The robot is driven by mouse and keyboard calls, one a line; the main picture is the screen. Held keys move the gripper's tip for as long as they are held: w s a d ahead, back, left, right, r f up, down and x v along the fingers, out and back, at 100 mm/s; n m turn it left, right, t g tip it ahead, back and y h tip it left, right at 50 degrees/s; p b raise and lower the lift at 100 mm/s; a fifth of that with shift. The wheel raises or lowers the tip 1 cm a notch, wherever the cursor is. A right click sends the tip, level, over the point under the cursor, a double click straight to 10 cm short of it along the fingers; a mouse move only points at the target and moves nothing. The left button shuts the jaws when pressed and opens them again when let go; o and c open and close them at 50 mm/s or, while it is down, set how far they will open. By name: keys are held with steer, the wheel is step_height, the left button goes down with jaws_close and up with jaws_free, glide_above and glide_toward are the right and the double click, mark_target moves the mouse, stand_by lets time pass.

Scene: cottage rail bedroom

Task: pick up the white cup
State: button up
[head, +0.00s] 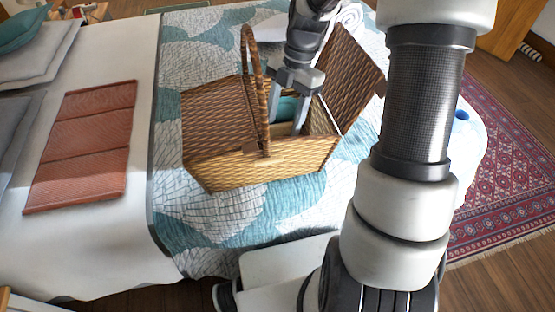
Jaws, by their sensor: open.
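I cannot make out a white cup in the head view. A wicker picnic basket (222,165) stands on the bed with its right lid raised and tilted outward. Its left lid looks closed, and a tall handle arches over the middle. My gripper (287,122) points down into the open right side of the basket. Its fingers are apart, and their tips are partly hidden by the basket's front wall. A teal thing (287,108) shows between the fingers inside the basket. The basket's inner floor is mostly hidden.
The bed has a teal and white patterned quilt (205,235). A folded rust-coloured cloth (88,142) lies on the white bedding at left, near grey and teal pillows. The basket's handle and raised lid (345,75) stand close on both sides of my gripper. A red rug (500,170) lies at right.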

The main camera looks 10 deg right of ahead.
steer(key=shift+s+b+x, duration=0.2)
steer(key=shift+b+x, duration=1.4)
steer(key=shift+x, duration=3.75)
steer(key=shift+r, duration=0.1)
steer(key=c, duration=0.8)
